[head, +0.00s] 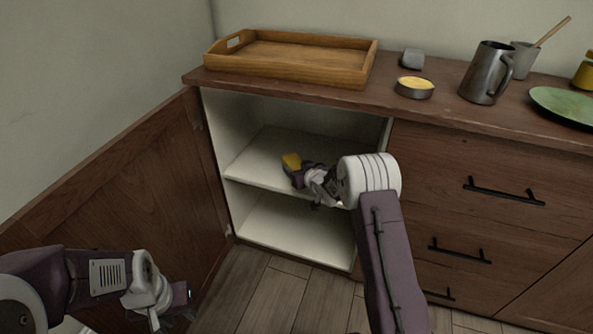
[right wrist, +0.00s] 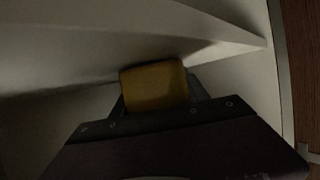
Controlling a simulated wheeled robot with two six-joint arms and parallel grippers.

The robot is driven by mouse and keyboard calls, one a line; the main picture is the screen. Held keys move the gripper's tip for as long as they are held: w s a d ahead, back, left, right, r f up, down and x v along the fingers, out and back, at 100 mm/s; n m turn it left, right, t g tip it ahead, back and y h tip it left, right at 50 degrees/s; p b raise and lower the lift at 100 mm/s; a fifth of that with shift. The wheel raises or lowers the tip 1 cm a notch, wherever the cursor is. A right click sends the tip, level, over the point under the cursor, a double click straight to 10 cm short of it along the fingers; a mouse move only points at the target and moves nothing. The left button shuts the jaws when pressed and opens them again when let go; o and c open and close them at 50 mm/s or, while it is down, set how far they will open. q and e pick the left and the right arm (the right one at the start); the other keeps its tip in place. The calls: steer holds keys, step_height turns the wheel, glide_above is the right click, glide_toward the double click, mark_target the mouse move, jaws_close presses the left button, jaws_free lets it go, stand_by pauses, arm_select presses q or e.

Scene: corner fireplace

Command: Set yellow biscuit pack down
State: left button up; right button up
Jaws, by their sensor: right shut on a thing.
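The yellow biscuit pack (head: 291,161) is inside the open cabinet, at the level of the middle shelf (head: 262,176). My right gripper (head: 298,172) reaches into the cabinet and is shut on the pack. In the right wrist view the yellow biscuit pack (right wrist: 154,86) sits between the jaws, close to a pale shelf board (right wrist: 215,35). I cannot tell whether the pack touches the shelf. My left gripper (head: 184,308) is low at the bottom left, outside the cabinet; its jaws are too small and turned to read.
The cabinet door (head: 120,180) stands open on the left. The middle shelf looks otherwise empty, as does the lower compartment (head: 290,225). On the countertop are a wooden tray (head: 290,78), a candle tin (head: 414,88), a dark mug (head: 484,75) and a green plate (head: 570,103). Drawers are on the right.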

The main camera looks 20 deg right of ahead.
steer(key=shift+f, duration=0.15)
steer(key=o, duration=1.5)
steer(key=shift+s+r, duration=0.15)
steer(key=shift+r, duration=0.15)
steer(key=p+v, duration=0.5)
steer(key=v, duration=0.6)
steer(key=shift+s+d+r, duration=0.1)
steer(key=shift+s, duration=0.15)
steer(key=s+a+g, duration=0.1)
steer(key=s+g, duration=0.3)
steer(key=s, duration=0.5)
steer(key=s+a+f+m+g+h, duration=0.1)
steer(key=s+g, duration=0.3)
steer(key=s, duration=0.6)
steer(key=s+a+m+g+h, duration=0.1)
steer(key=s+g, duration=0.3)
steer(key=s, duration=0.6)
steer(key=shift+s+a+f, duration=0.2)
steer(key=shift+a+f, duration=0.05)
steer(key=shift+a, duration=0.1)
